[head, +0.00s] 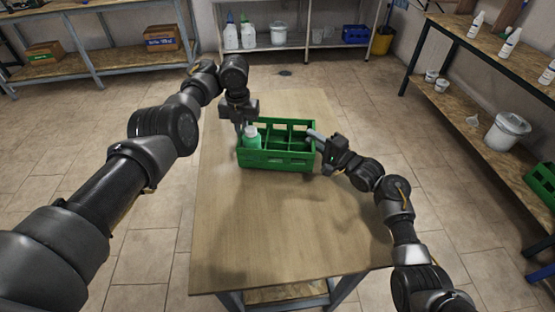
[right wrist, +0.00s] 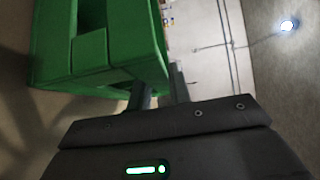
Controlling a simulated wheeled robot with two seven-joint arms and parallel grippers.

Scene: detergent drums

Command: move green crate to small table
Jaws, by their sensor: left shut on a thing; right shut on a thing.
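The green crate (head: 281,161) is a divided open-topped box over the wooden table (head: 265,225). I cannot tell whether its base touches the tabletop. It also shows in the right wrist view (right wrist: 95,45). A pale green bottle with a white cap (head: 252,140) stands in its front left compartment; the other compartments look mostly empty. My left gripper (head: 240,126) is shut on the crate's left end. My right gripper (head: 316,138) is shut on the crate's right end; its fingers (right wrist: 160,92) show against the crate wall in the wrist view.
The tabletop is bare in front of the crate. A shelf with white bottles and a bucket (head: 278,34) stands at the back. A workbench (head: 500,65) stands at right with a white bucket (head: 505,133) on its lower shelf. Another green crate (head: 543,180) is at the right edge.

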